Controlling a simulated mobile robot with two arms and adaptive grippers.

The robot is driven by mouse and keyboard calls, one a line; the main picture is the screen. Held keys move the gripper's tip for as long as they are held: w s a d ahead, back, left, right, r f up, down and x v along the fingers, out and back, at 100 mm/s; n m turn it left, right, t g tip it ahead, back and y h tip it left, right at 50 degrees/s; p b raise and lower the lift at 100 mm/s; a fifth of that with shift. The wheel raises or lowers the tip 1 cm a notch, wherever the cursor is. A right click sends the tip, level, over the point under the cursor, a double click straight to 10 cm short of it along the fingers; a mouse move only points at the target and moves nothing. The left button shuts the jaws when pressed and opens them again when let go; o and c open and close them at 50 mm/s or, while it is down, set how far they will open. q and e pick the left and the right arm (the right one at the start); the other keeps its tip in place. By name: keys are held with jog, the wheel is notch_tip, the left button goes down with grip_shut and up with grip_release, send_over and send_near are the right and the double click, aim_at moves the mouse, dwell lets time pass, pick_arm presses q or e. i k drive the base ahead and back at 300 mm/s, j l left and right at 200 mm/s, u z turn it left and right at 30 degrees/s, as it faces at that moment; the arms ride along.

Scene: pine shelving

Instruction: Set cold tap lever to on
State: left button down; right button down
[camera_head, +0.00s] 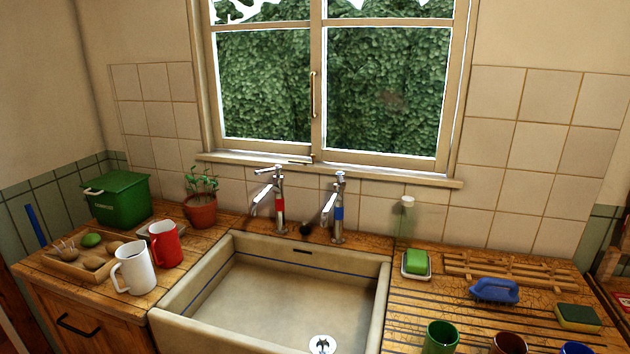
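Two chrome taps stand behind the sink, below the window. The cold tap (338,211) is the right one, with a blue band; its spout points down and to the left. Its lever (340,174) is at the top of the tap, small in view, and I cannot tell its setting. The hot tap (278,203), with a red band, stands to its left. No water shows at either spout. Neither of my grippers is in view.
The empty sink (378,300) is below the taps. A plant pot (201,211), red mug (166,246) and white mug (136,270) stand left. Green soap (416,262), a blue brush (495,291), a sponge (577,316) and a green cup (440,339) are right.

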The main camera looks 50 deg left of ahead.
aim_at(340, 175)
jog(key=j+u, duration=0.4)
jog(key=j, duration=1)
